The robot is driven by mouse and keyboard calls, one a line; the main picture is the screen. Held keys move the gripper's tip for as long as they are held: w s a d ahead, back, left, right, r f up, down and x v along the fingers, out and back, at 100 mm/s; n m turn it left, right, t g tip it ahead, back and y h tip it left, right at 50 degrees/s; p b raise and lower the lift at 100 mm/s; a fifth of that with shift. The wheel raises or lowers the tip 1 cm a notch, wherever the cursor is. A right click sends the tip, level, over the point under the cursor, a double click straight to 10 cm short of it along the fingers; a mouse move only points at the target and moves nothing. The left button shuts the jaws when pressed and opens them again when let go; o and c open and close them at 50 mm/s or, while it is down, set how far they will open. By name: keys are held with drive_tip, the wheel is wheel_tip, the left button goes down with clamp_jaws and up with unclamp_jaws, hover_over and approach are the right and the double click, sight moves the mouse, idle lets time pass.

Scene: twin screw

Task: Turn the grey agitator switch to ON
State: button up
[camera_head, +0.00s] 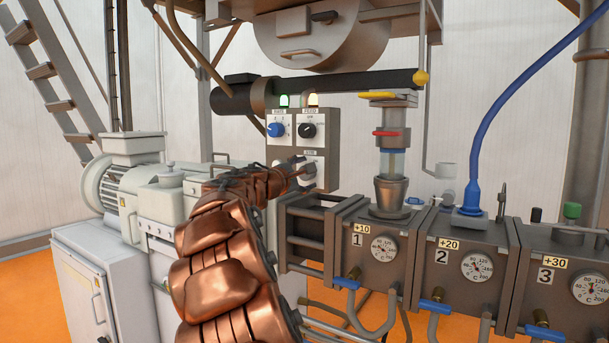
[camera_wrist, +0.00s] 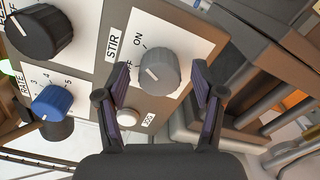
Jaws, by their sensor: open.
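The grey agitator switch (camera_wrist: 158,71) is a round knob on a white plate labelled STIR in the wrist view. An ON mark is printed beside it, and the other label is partly hidden by a finger. The knob's white pointer line appears turned away from the ON mark, toward the partly hidden label. My gripper (camera_wrist: 160,92) is open, with one finger on each side of the knob. I cannot tell whether the fingers touch it. In the head view my gripper (camera_head: 300,170) is at the lower part of the grey control panel (camera_head: 333,130), and my arm partly hides the switch.
A black knob (camera_wrist: 40,32), a blue RATE knob (camera_wrist: 52,102) and a white JOG button (camera_wrist: 128,117) are close by on the panel. Right of the panel stand a valve with a glass section (camera_head: 393,162) and numbered barrel blocks (camera_head: 465,262).

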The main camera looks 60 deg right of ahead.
drive_tip(key=a, duration=1.1)
drive_tip(key=shift+s+a, duration=0.25)
drive_tip(key=shift+a, duration=0.15)
drive_tip(key=s+a+f+m+y+p, duration=0.3)
drive_tip(key=s+a+f+y, duration=0.3)
drive_tip(key=a+f, duration=0.45)
drive_tip(key=s+a+f+m+y+p, duration=0.3)
drive_tip(key=s+a+f+y, duration=0.3)
drive_tip(key=a+f, duration=0.5)
drive_tip(key=s+a+f+y+p, duration=0.1)
drive_tip(key=s+a+f+y, duration=0.1)
drive_tip(key=s+a, duration=0.2)
drive_tip(key=s+a+f+g+y+p, duration=0.1)
drive_tip(key=s+a, duration=0.4)
drive_tip(key=a, duration=0.6)
drive_tip(key=s+a+f+g+y+p, duration=0.1)
drive_tip(key=s+a+f+y, duration=0.2)
drive_tip(key=a, duration=0.5)
drive_tip(key=shift+s+f, duration=0.3)
drive_tip(key=shift+s, duration=0.35)
drive_tip(key=shift+d, duration=0.1)
